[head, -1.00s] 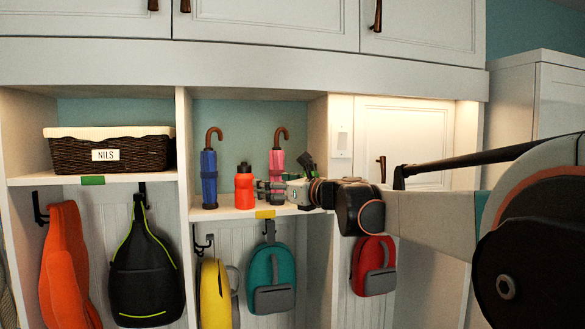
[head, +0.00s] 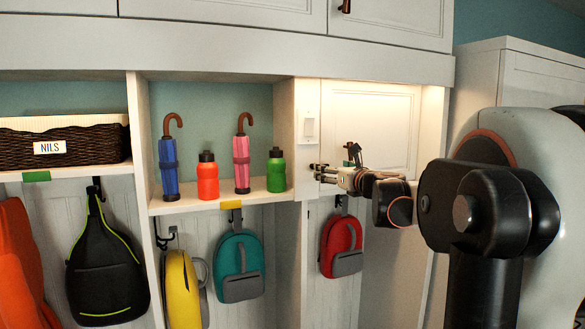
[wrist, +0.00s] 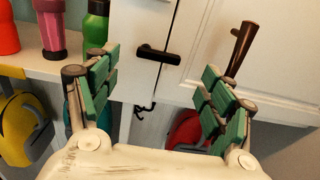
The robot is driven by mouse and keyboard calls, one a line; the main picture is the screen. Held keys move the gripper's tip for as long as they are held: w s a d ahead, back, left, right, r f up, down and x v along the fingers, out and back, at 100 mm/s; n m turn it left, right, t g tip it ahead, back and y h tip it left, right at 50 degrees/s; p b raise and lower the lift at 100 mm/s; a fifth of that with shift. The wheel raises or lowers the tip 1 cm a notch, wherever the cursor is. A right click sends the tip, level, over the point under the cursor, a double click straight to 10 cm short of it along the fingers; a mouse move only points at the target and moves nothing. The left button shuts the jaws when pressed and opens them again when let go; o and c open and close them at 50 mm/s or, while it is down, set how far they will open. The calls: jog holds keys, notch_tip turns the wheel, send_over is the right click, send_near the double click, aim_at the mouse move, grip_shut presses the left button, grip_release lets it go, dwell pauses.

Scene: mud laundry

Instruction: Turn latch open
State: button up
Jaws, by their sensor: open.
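The latch is a dark horizontal lever (wrist: 160,54) near the left edge of a white cabinet door (wrist: 208,45) in the wrist view. The latch shows between and beyond the fingertips, apparently untouched. In the head view my gripper (head: 322,173) points left in front of the door's lower left part. A brown handle (wrist: 243,47) is on the door beyond the right finger.
Left of the door, a shelf holds a green bottle (head: 276,170), a pink umbrella (head: 241,163), an orange-red bottle (head: 208,177) and a blue umbrella (head: 168,165). A light switch (head: 309,128) is beside the door. A red backpack (head: 341,245) hangs below.

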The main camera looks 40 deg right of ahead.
jog(key=x, duration=0.7)
jog(key=shift+a, duration=0.1)
jog(key=shift+c, duration=0.6)
jog(key=c, duration=0.9)
